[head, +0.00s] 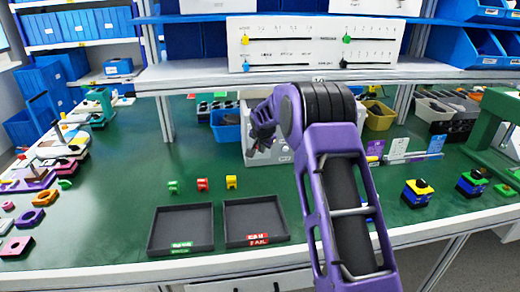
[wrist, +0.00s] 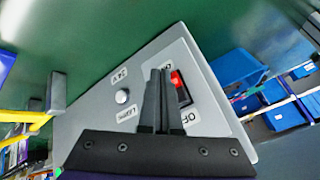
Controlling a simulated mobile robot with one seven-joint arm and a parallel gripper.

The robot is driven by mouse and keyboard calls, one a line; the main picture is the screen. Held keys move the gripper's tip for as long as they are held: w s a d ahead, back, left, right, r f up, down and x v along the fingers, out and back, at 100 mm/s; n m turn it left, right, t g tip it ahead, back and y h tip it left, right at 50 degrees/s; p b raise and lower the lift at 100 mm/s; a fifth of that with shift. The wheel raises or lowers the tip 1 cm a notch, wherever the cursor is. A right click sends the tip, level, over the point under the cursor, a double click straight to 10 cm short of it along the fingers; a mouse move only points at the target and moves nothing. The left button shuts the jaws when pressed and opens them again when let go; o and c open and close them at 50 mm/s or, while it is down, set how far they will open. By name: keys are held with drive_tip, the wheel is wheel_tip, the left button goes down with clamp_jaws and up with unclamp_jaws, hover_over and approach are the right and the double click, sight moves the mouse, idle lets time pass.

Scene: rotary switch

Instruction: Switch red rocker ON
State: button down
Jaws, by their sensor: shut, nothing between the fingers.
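The red rocker (wrist: 177,79) sits in a black frame on a light grey panel (wrist: 90,115) in the wrist view. Its red part shows at the end by a partly hidden label, apparently ON; the end by the partly covered OFF label looks dark. I cannot tell which way it is pressed. My gripper (wrist: 157,75) is shut and empty, its fingertips just left of the rocker; contact is unclear. In the head view my gripper (head: 259,128) is in front of the pale box (head: 270,157), and the rocker is hidden.
A round white lamp (wrist: 122,97) with LAMP and 24 V labels is on the same panel. A blue bin (head: 226,127) stands left of the box. Two dark trays (head: 180,208) lie in front.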

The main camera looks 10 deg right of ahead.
drive_tip(key=shift+s+r+b, duration=0.1)
drive_tip(key=shift+s+b, duration=0.25)
drive_tip(key=shift+s, duration=0.3)
drive_tip(key=s, duration=0.1)
drive_tip(key=s+b, duration=0.1)
drive_tip(key=s, duration=0.3)
drive_tip(key=shift+r, duration=0.35)
